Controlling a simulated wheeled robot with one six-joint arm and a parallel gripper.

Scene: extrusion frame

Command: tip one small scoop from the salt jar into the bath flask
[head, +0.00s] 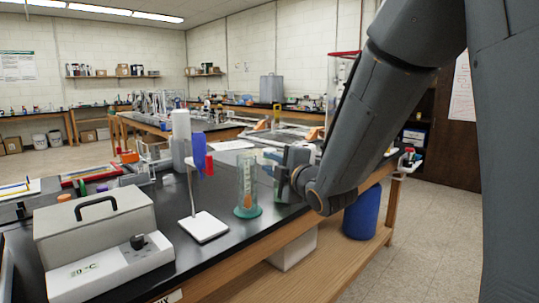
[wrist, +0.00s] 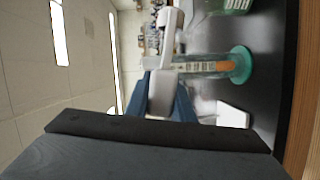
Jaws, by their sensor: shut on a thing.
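My gripper (head: 272,165) is on the right of the clear cylinder in the head view, above the bench. In the wrist view, my gripper (wrist: 162,98) has blue fingers on either side of a pale grey-white piece (wrist: 160,92). The fingers are shut on it; I cannot tell whether it is a scoop. A grey bath box (head: 95,222) with a black-handled lid stands at the left front, with a temperature display on its front unit. The lid hides its inside, and I see no flask there. I cannot make out a salt jar.
The clear cylinder (head: 246,182) has a teal base and something orange inside; it also shows in the wrist view (wrist: 205,66). A white-based stand (head: 203,226) holds blue and red pieces beside it. The black bench (head: 160,195) is crowded behind. A blue drum (head: 362,215) stands below.

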